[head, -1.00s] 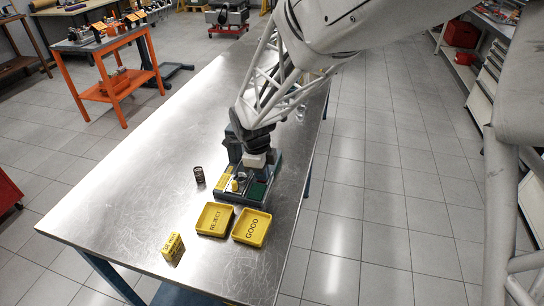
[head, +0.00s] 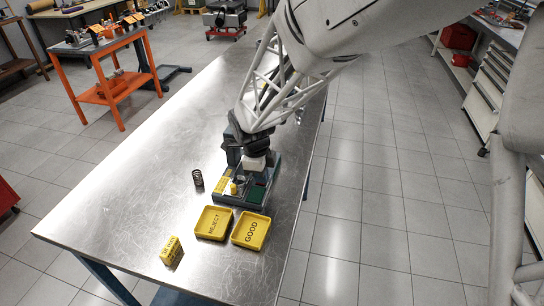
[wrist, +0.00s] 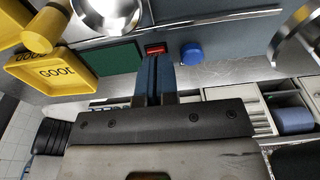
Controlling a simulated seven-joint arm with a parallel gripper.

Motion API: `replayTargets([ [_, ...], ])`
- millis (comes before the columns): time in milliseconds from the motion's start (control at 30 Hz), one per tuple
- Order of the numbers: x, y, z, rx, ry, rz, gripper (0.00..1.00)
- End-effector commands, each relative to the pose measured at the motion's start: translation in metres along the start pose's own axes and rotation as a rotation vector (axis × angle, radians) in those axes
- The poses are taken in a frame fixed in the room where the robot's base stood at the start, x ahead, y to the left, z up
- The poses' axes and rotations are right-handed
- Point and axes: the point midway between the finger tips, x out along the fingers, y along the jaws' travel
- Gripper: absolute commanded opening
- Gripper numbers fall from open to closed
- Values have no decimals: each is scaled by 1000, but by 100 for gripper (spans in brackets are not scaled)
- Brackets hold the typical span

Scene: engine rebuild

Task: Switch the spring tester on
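The spring tester (head: 229,196) stands on the metal bench, with a green panel (head: 257,194) on its base. In the wrist view the tester shows a red rocker switch (wrist: 155,49), a round blue button (wrist: 191,54), a green panel (wrist: 108,62), a silver round plate (wrist: 106,12) and a yellow-knobbed handle (wrist: 46,29). My gripper (wrist: 154,62) has its two fingers together, with nothing seen between them. Its tips are right at the red switch in the picture, partly covering its lower edge; I cannot tell if they touch. In the head view my wrist hides part of the tester.
A dark coil spring (head: 198,178) stands left of the tester. A yellow REJECT tray (head: 202,233) and a yellow GOOD tray (head: 238,241) lie in front of it. A yellow lettered block (head: 171,251) stands near the bench's front edge. The bench's left side (head: 130,190) is clear.

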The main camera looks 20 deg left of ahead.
Motion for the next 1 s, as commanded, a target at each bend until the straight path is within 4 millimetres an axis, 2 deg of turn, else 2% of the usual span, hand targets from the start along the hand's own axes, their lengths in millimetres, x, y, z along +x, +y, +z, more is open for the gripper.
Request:
replayTargets([
  [33,12,7,-4,-5,17,20,0],
  [133,6,6,-4,-4,16,19,0],
  [600,-59,1,0,0,0,1,0],
  [800,-74,1,0,-1,-1,-2,0],
  [1000,-78,0,0,-1,-2,-2,0],
])
